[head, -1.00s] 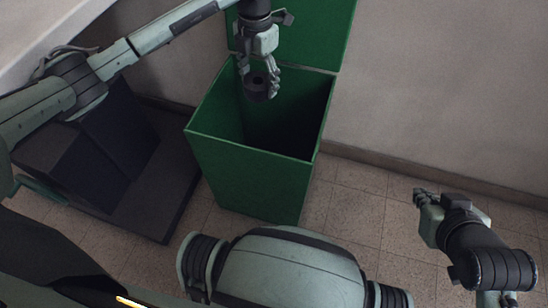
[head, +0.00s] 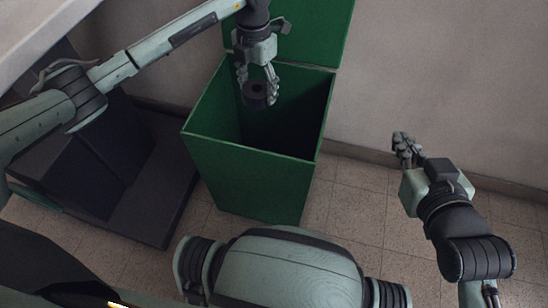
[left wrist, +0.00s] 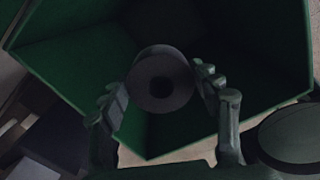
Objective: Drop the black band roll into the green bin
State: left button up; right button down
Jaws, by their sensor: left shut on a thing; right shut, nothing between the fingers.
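The bin's lid (head: 305,35) stands open at the back. My right gripper (head: 405,148) is shut and empty, over the floor right of the bin.
A dark angular stand or base (head: 150,185) is on the floor left of the bin. A plain wall (head: 450,80) rises behind. The tiled floor (head: 350,200) right of the bin is clear.

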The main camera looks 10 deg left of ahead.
pick_arm(q)
jog(key=o, duration=1.3)
jog(key=shift+c, duration=0.2)
jog(key=shift+r, duration=0.1)
notch_tip(320, 180, up, 12)
